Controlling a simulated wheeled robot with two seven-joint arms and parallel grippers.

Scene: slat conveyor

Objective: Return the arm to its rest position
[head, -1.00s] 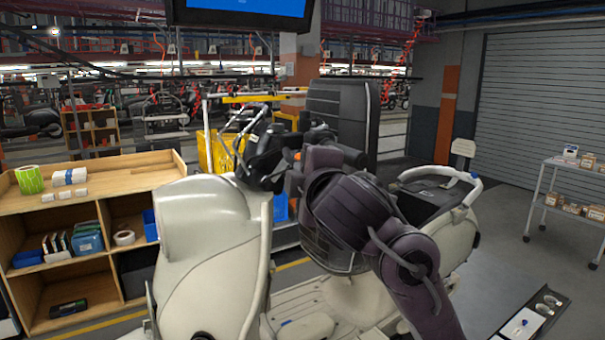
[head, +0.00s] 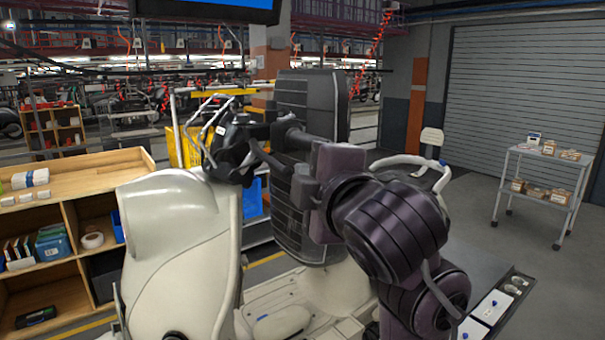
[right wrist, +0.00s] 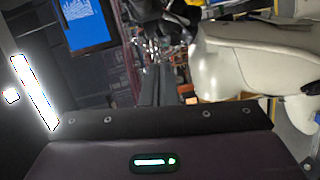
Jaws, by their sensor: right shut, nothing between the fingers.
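My right arm rises from the bottom right of the head view and bends toward the middle. My right gripper (head: 301,184) is at its far end, beside the handlebar of a cream scooter (head: 180,250). It is shut and empty. The arm hides part of the scooter's rear and seat. I cannot tell whether the gripper touches the handlebar. In the right wrist view the fingertips do not show clearly; a cream scooter panel (right wrist: 250,65) shows at the upper right. My left gripper is not in view.
A wooden shelf (head: 75,185) with boxes and tape stands at the left. A grey cart (head: 545,157) with small boxes stands at the right. A dark tray (head: 515,272) with white parts lies at the lower right. Open floor lies between the scooter and the cart.

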